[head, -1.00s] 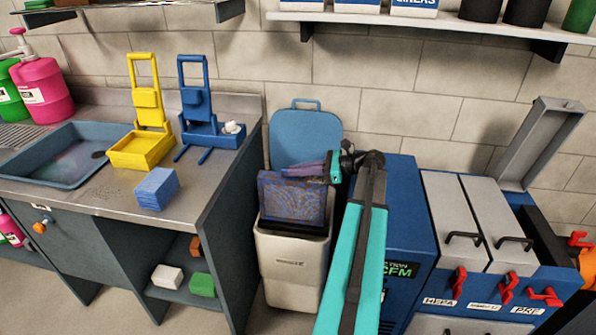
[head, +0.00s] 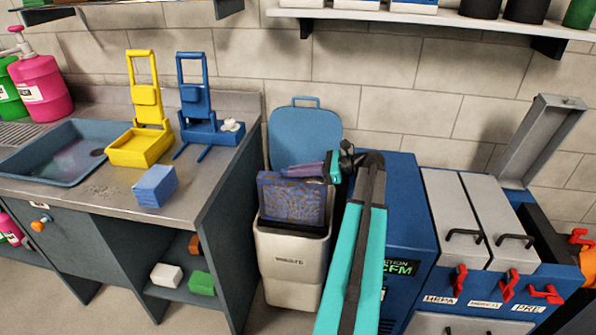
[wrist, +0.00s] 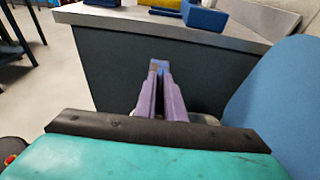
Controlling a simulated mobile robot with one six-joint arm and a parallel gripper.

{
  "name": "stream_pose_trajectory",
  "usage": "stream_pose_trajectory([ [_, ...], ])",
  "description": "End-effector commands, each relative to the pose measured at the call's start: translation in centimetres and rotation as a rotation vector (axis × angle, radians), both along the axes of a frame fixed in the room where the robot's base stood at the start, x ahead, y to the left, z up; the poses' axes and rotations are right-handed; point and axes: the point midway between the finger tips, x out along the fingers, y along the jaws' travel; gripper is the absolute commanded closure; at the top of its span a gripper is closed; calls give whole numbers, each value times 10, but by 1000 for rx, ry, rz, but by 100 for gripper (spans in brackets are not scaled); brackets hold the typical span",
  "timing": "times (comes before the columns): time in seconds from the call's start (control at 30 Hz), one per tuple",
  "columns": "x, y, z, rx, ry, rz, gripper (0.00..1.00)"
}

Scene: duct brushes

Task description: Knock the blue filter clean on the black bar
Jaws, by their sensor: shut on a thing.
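The blue filter (head: 292,203), a flat panel with brown patches on its face, stands roughly upright at the mouth of the pale bin (head: 290,268). My gripper (head: 300,170), with purple fingers, is shut on its upper edge. The fingers also show in the wrist view (wrist: 163,90), close together, with a small blue piece between their tips. The filter's lower edge is at the dark bin opening; I cannot tell whether it touches anything. I cannot make out the black bar clearly; the filter covers much of the opening.
The bin's blue lid (head: 305,133) stands open behind. A steel counter (head: 100,205) with a sink is at left, holding a yellow stand (head: 145,145), a blue stand (head: 200,130) and a blue block (head: 155,186). A blue machine (head: 410,215) stands close at right.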

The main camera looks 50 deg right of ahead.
Motion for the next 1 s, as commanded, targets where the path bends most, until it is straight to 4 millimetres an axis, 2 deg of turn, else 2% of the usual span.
stream_pose_trajectory([
  [0.53, 0, 0, -21, 1, -1, 0, 100],
  [0.77, 0, 0, -18, 0, -1, 0, 100],
  [1.0, 0, 0, -3, 0, -1, 0, 100],
])
